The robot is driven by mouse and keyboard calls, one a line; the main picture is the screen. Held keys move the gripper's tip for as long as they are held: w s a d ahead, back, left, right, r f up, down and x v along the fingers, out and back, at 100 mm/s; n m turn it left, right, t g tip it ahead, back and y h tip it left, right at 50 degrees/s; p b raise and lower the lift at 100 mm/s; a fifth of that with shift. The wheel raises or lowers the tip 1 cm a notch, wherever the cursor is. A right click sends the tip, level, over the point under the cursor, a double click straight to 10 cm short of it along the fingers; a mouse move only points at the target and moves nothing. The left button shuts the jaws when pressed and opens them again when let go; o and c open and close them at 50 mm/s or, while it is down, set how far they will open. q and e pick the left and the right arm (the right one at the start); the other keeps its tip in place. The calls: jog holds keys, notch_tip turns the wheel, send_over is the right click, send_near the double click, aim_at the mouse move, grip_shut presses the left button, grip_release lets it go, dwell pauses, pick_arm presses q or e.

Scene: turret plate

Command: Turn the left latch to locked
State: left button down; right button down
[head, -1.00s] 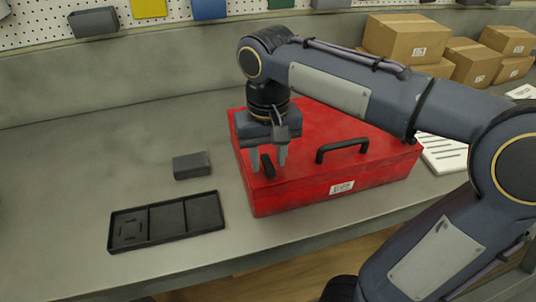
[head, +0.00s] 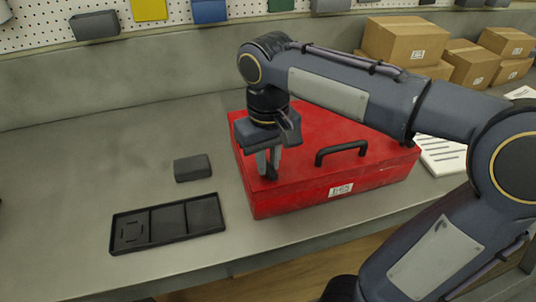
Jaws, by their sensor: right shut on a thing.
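A red case (head: 300,196) with a black handle (head: 341,151) and a white label on its front lies on the grey bench. My right gripper (head: 268,168) points down over the left part of the lid, fingers shut on the small black left latch (head: 271,173). The fingers hide much of the latch, so its exact angle is hard to tell. The right latch is not clearly visible behind my arm. My left gripper is not in view.
A black compartment tray (head: 168,223) and a small dark block (head: 192,168) lie left of the case. Cardboard boxes (head: 405,42) and a white lined sheet (head: 443,156) are at right. The bench's left side is clear.

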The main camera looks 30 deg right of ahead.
jog(key=n+p, duration=0.1)
jog(key=n, duration=0.3)
jog(key=shift+r+n+p, duration=0.1)
jog(key=shift+n+p, duration=0.2)
jog(key=shift+p, duration=0.1)
jog(key=n+p, duration=0.1)
jog(key=n, duration=0.2)
jog(key=shift+n, duration=0.4)
jog(key=n+p, duration=0.1)
jog(key=n, duration=0.3)
jog(key=shift+n+p, duration=0.55)
jog(key=shift+n, duration=1.05)
jog(key=c, duration=1.4)
grip_release()
